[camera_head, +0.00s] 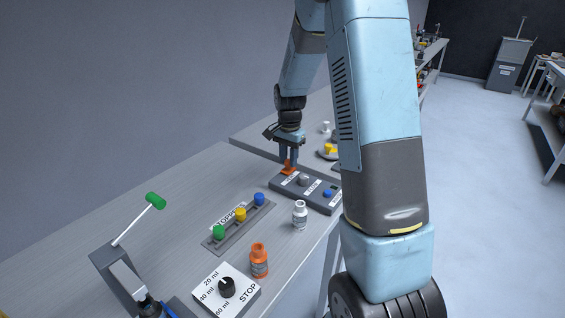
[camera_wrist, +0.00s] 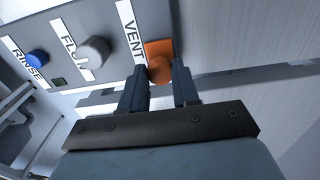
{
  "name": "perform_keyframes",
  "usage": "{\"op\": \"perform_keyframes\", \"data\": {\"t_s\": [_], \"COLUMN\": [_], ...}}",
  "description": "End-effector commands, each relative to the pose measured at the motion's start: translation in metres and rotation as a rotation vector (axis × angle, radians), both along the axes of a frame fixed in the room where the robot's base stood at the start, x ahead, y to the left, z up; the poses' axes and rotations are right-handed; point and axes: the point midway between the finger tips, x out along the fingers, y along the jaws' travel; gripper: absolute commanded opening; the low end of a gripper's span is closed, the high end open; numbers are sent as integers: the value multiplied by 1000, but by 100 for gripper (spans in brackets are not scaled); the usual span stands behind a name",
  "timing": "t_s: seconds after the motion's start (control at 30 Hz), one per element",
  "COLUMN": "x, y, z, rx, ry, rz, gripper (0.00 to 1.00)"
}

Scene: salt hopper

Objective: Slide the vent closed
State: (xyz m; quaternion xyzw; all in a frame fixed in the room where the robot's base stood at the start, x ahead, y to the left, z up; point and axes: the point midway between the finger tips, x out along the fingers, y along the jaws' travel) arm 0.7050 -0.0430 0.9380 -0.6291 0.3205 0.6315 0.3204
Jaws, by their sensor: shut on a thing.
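The vent is an orange slider (camera_wrist: 159,50) with a round orange knob, beside the VENT label (camera_wrist: 131,32) on a grey control panel (camera_wrist: 100,12). In the head view the orange slider (camera_head: 287,170) is at the panel's far left end. My gripper (camera_wrist: 160,80) has its two dark fingers on either side of the orange knob and is shut on it. In the head view my gripper (camera_head: 288,158) reaches down onto the slider from above. Part of the slider is hidden behind the knob and fingers.
The panel also carries a grey knob (camera_wrist: 95,52) and a blue RINSE button (camera_wrist: 37,61). On the bench are a white bottle (camera_head: 300,215), an orange bottle (camera_head: 259,262), a slider block with coloured knobs (camera_head: 213,244), a dial plate (camera_head: 245,296) and a green-handled lever (camera_head: 155,201).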

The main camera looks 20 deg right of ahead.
Motion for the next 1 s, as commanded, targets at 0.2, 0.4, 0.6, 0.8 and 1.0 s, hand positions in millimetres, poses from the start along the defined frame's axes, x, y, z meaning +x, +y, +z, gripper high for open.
{"op": "perform_keyframes", "data": {"t_s": [0.2, 0.4, 0.6, 0.8, 1.0], "x": [1, 1, 1, 1, 1], "y": [-5, -4, -3, -3, -2], "z": [0, 0, 0, 3, 25], "rx": [-3, -3, -3, -2, -3], "ry": [-4, -4, -3, -4, -6], "rz": [-5, -4, -3, -3, -2], "gripper": [0, 47, 57, 57, 57]}}
